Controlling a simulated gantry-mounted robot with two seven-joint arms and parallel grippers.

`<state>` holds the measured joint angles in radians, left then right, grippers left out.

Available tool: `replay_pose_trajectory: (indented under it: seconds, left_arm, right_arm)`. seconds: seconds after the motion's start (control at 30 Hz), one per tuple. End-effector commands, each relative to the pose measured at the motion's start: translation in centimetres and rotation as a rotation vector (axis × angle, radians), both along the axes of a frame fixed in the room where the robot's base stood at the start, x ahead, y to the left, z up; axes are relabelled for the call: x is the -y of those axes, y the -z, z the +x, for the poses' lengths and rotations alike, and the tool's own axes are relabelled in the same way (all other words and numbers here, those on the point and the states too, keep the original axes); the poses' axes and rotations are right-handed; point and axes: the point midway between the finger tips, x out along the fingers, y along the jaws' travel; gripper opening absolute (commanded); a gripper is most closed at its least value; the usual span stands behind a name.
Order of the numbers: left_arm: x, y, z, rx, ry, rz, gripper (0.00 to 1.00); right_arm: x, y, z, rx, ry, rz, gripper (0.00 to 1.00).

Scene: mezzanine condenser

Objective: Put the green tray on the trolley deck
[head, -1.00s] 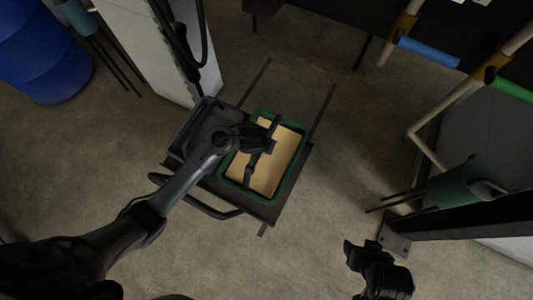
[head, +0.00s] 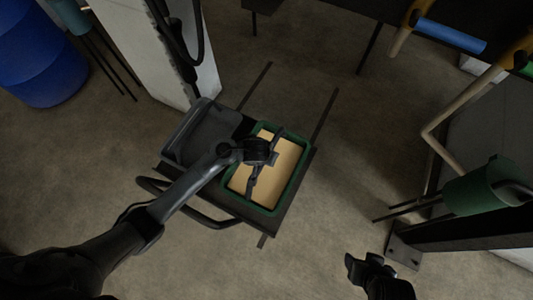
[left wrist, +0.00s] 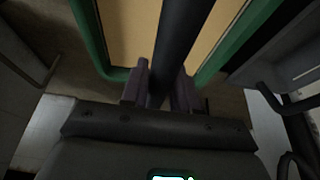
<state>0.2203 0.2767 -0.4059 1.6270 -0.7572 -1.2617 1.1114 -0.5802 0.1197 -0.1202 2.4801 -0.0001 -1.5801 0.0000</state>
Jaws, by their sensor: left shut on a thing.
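The green tray (head: 291,187), with a tan inside and a dark bar across it, is over the right part of the dark trolley deck (head: 232,205). I cannot tell whether it touches the deck or hangs just above it. My left gripper (head: 258,160) is shut on the dark bar at the middle of the tray. In the left wrist view, the fingers (left wrist: 160,90) clasp the bar, with the green rim (left wrist: 90,35) on both sides. My right gripper (head: 354,266) is at the bottom, apart from the trolley; its jaw opening is unclear.
A dark grey bin (head: 200,130) is on the deck's left part, beside the tray. The trolley's push handle (head: 190,213) curves out at the near left. A green bucket-like thing (head: 470,192) and pipes stand right. A blue drum (head: 40,55) is far left. Floor right of the trolley is clear.

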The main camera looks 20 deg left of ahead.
Motion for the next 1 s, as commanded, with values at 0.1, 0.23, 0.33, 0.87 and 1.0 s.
replay_pose_trajectory:
  seconds: [0.1, 0.23, 0.33, 0.87, 1.0]
  left_arm:
    - [0.0, 0.0, 0.4, 0.013, -0.001, -0.004, 0.00]
    - [0.0, 0.5, 0.4, 0.012, -0.001, -0.004, 0.00]
    - [0.0, 1.4, 0.4, 0.011, 0.000, -0.003, 0.00]
    - [0.1, 3.7, 0.4, 0.011, -0.002, -0.005, 0.00]
    - [0.1, 3.8, 0.3, 0.011, -0.002, -0.005, 0.00]
  right_arm:
    - [-0.1, 0.4, 0.0, 0.000, 0.002, 0.003, 0.60]
    - [-0.1, 0.7, 0.0, -0.001, 0.003, 0.004, 0.60]
    - [-0.1, 1.4, 0.0, 0.000, 0.003, 0.004, 0.60]
    - [0.1, 3.1, 0.0, 0.000, -0.002, -0.004, 0.60]
    - [0.1, 3.2, 0.0, 0.000, -0.004, -0.005, 0.60]
